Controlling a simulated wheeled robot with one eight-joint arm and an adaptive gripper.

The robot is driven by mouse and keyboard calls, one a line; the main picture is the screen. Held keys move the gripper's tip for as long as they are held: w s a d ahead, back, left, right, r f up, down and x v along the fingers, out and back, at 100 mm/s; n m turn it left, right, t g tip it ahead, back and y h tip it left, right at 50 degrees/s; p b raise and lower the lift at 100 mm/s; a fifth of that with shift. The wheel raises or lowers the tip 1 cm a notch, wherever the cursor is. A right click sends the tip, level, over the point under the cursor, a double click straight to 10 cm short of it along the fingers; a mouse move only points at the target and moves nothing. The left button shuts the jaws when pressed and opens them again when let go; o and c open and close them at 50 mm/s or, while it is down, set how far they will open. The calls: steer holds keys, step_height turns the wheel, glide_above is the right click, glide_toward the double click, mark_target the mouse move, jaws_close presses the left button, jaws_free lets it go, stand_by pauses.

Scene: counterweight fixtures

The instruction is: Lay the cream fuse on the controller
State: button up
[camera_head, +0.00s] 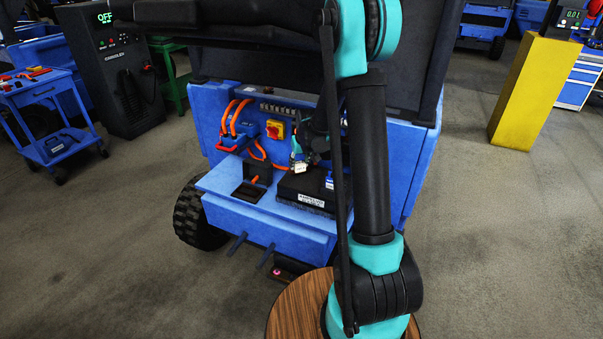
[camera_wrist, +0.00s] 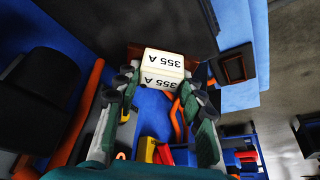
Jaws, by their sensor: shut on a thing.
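The cream fuse (camera_wrist: 163,68), marked "355 A", sits between the fingertips of my gripper (camera_wrist: 160,88) in the wrist view. My gripper is shut on it. In the head view the fuse (camera_head: 300,168) is a small pale piece below my gripper (camera_head: 299,158), over the back part of the controller (camera_head: 312,200). The controller is a flat black box with a white label on the blue truck ledge. Its dark top seems to fill the upper middle of the wrist view (camera_wrist: 165,22). I cannot tell whether the fuse touches it. My arm hides the controller's right side.
A black holder (camera_head: 250,190) stands left of the controller. Orange cables (camera_head: 236,118) and a red-and-yellow switch (camera_head: 275,129) are on the blue panel behind. A blue connector (camera_head: 329,181) is at the controller's right. A yellow post (camera_head: 530,95) stands far right.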

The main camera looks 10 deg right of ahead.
mark_target(300, 170)
steer(key=shift+f, duration=2.3)
steer(key=o, duration=1.3)
steer(key=shift+c, duration=0.2)
steer(key=a+v, duration=0.1)
steer(key=v, duration=1.1)
steer(key=s+d+m, duration=0.1)
steer(key=s+d, duration=0.1)
steer(key=s, duration=1.3)
steer(key=s+d+f+m, duration=0.1)
steer(key=s+d, duration=0.1)
steer(key=s, duration=1.3)
steer(key=shift+d+f+h, duration=0.2)
steer(key=shift+d+h, duration=0.15)
steer(key=shift+h, duration=0.05)
